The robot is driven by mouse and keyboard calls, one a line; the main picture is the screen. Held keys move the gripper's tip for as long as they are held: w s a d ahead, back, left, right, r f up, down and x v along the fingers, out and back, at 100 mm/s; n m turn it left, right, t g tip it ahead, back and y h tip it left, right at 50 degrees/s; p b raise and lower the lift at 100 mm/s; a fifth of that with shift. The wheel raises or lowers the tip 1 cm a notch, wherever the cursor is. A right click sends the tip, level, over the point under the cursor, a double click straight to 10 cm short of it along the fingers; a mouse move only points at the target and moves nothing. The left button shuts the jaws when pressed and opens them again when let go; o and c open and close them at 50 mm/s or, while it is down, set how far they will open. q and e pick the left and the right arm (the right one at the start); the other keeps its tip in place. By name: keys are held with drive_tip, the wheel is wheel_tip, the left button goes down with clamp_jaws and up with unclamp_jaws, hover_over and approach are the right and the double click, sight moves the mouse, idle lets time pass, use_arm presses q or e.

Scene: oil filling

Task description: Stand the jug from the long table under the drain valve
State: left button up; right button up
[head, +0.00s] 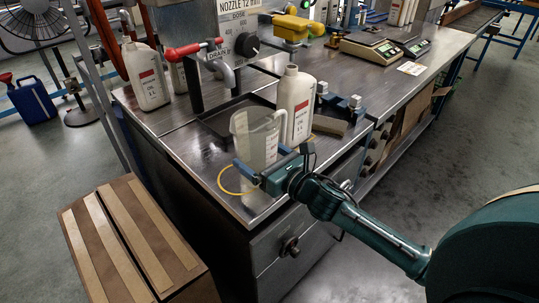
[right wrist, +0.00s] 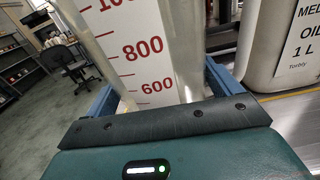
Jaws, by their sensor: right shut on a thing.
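The clear jug (head: 247,135) is near the front corner of the steel-topped table, its handle toward the right. My right gripper (head: 262,172) is shut around its body. In the right wrist view the jug (right wrist: 140,50), with red graduation marks, stands between the blue fingers (right wrist: 155,95). I cannot tell whether its base touches the table. The drain valve (head: 190,48), with a red handle, is behind and left of the jug, its grey spout (head: 224,75) pointing down. A dark shallow tray (head: 207,126) lies below the spout. My left gripper is not in view.
A white oil bottle (head: 296,100) stands close behind and right of the jug; it also shows in the right wrist view (right wrist: 262,50). Another bottle (head: 146,78) stands at the left. A blue fixture (head: 340,103) is right of the tray.

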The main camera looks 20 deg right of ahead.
sight(240, 159)
drive_tip(key=shift+w+a+b, duration=0.1)
drive_tip(key=shift+w+a, duration=0.15)
drive_tip(key=shift+a, duration=0.5)
drive_tip(key=shift+w+a+b, duration=0.1)
drive_tip(key=shift+w+a, duration=0.1)
drive_tip(key=shift+a, duration=0.55)
drive_tip(key=shift+w+a+b, duration=0.1)
drive_tip(key=shift+w+a, duration=0.15)
drive_tip(key=shift+a, duration=0.5)
drive_tip(key=shift+f, duration=0.15)
drive_tip(key=o, duration=0.8)
drive_tip(key=shift+c, duration=0.2)
